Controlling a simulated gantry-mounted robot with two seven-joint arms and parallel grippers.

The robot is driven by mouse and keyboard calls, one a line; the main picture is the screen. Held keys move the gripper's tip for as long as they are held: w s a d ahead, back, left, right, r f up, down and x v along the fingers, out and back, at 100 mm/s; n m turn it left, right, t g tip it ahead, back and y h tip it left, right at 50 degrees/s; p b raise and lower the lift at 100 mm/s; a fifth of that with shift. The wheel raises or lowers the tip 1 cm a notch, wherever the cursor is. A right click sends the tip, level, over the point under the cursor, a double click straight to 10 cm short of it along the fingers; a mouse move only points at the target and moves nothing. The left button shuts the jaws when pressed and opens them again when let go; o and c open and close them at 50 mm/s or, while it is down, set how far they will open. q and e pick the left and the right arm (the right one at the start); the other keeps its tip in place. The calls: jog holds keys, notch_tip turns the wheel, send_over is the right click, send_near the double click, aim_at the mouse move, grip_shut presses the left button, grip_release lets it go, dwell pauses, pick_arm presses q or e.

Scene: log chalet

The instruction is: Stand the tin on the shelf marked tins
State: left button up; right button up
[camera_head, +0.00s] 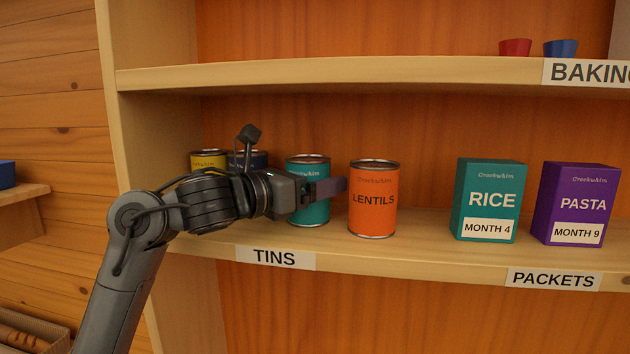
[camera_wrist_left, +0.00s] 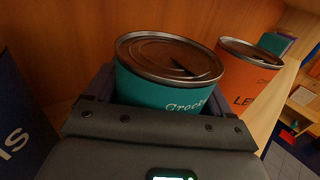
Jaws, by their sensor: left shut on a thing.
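A teal tin (camera_head: 308,170) stands upright at the TINS label (camera_head: 275,258) on the middle shelf (camera_head: 400,252), its base apparently at the shelf board. My left gripper (camera_head: 325,189) reaches in from the left and is shut on the teal tin, its fingers around the tin's sides. In the left wrist view the teal tin (camera_wrist_left: 160,88) sits between the two fingers, its metal lid facing up. The gripper and its wrist hide part of the tin's front. My right gripper is not in view.
An orange LENTILS tin (camera_head: 373,205) stands close right of the teal tin. A yellow tin (camera_head: 208,158) and a dark blue tin (camera_head: 250,158) stand left, partly behind my arm. RICE (camera_head: 488,195) and PASTA (camera_head: 580,195) boxes stand farther right. The upper shelf (camera_head: 350,75) is overhead.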

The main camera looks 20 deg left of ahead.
pick_arm(q)
jog(key=o, duration=1.3)
jog(key=shift+r, duration=0.15)
jog(key=shift+s+a+b, duration=0.25)
jog(key=shift+s+b, duration=0.05)
jog(key=shift+s, duration=0.05)
jog(key=b+v, duration=0.5)
jog(key=v, duration=0.5)
jog(key=shift+s+a, duration=0.1)
jog(key=shift+s, duration=0.05)
jog(key=shift+s+a, duration=0.2)
jog(key=shift+s, duration=0.15)
